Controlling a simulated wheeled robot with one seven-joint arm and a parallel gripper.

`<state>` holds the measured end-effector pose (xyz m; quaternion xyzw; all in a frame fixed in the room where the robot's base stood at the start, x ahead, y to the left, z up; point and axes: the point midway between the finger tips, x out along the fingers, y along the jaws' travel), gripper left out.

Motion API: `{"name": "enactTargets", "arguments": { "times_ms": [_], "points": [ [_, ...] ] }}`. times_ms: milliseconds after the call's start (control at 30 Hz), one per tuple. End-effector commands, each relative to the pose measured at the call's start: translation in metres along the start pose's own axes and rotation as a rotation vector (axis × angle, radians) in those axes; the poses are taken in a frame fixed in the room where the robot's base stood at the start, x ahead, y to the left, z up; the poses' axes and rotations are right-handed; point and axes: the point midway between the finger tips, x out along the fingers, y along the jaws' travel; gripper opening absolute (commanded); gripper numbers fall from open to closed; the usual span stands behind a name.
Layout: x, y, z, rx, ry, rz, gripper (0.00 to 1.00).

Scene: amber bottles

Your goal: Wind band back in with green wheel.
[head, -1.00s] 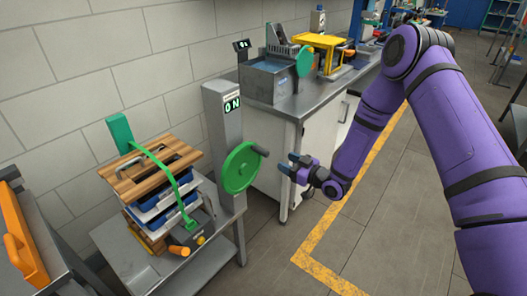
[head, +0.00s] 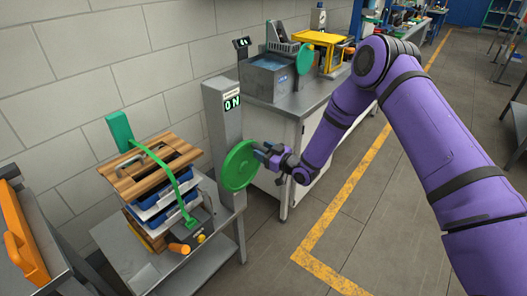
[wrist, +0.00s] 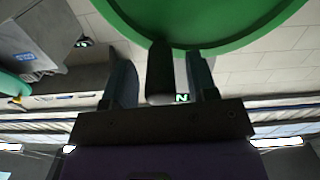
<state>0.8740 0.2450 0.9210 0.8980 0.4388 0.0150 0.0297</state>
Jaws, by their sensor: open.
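The green wheel (head: 239,166) is mounted on the side of a grey post (head: 222,115) whose display reads "ON". The green band (head: 172,177) runs from a green block (head: 120,131) over a stack of wooden boards and blue-and-white trays, down to its front. My gripper (head: 265,154) is at the wheel's right side, around its dark handle. In the wrist view the handle (wrist: 160,75) stands between my two open fingers (wrist: 163,85), with small gaps on both sides. The green wheel (wrist: 215,25) fills the top of that view.
The stack (head: 150,172) stands on a grey metal cart (head: 140,258). A steel workbench (head: 310,100) with a grey box and a yellow frame stands behind the post. An orange-handled item (head: 22,245) is at the left edge.

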Motion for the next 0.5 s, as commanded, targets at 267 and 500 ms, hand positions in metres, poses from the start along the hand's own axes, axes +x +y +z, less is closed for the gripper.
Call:
{"name": "enactTargets", "arguments": {
  "times_ms": [267, 500],
  "points": [
    [0.0019, 0.0, 0.0001, 0.001, -0.001, 0.0, 0.53],
    [0.0018, 0.0001, 0.0, 0.001, -0.001, 0.001, 0.04]
  ]
}}
